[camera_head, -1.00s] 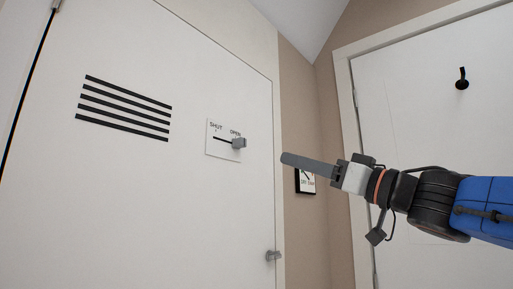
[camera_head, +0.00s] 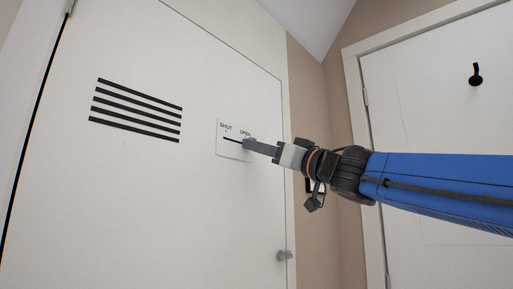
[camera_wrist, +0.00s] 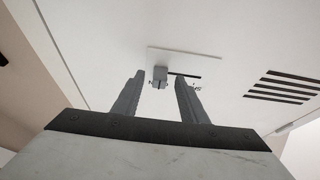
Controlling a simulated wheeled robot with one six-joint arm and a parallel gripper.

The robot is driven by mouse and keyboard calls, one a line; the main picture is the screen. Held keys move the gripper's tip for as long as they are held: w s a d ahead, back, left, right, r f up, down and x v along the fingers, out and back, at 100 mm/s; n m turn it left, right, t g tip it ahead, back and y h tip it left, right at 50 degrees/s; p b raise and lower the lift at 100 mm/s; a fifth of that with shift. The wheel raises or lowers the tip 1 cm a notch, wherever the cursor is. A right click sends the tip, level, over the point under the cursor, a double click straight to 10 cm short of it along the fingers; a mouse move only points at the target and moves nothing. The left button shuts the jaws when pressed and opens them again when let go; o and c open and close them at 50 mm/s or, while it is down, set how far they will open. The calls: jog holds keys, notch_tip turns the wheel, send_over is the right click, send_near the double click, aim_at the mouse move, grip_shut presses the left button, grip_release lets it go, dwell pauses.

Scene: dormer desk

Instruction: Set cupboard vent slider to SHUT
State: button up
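The vent slider is a grey knob (camera_wrist: 160,73) on a white plate (camera_head: 229,148) with a dark slot, marked SHUT at the left and OPEN at the right. The knob stands at the OPEN end. In the wrist view the plate appears turned over, with the slot (camera_wrist: 186,75) running right from the knob. My gripper (camera_head: 251,146) is at the knob and partly hides it in the head view. Its fingers are open, one on each side of the knob, with gaps showing on both sides. How deep the knob sits between the fingertips is hard to tell.
The plate is on a white cupboard door (camera_head: 150,210) with black vent slats (camera_head: 135,112) to its left and a small door knob (camera_head: 284,256) below right. A second white door with a black hook (camera_head: 475,75) stands at the right. The slot's SHUT side is clear.

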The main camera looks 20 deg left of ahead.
aim_at(224, 137)
jog(key=shift+x, duration=0.9)
jog(key=shift+s, duration=0.1)
grip_shut()
jog(key=shift+s+a, duration=0.45)
jog(key=shift+s, duration=0.7)
jog(key=shift+s+a, duration=0.45)
jog(key=shift+s, duration=0.65)
jog(key=shift+s+a, duration=0.45)
jog(key=shift+s, duration=0.7)
grip_release()
jog(key=shift+a, duration=0.1)
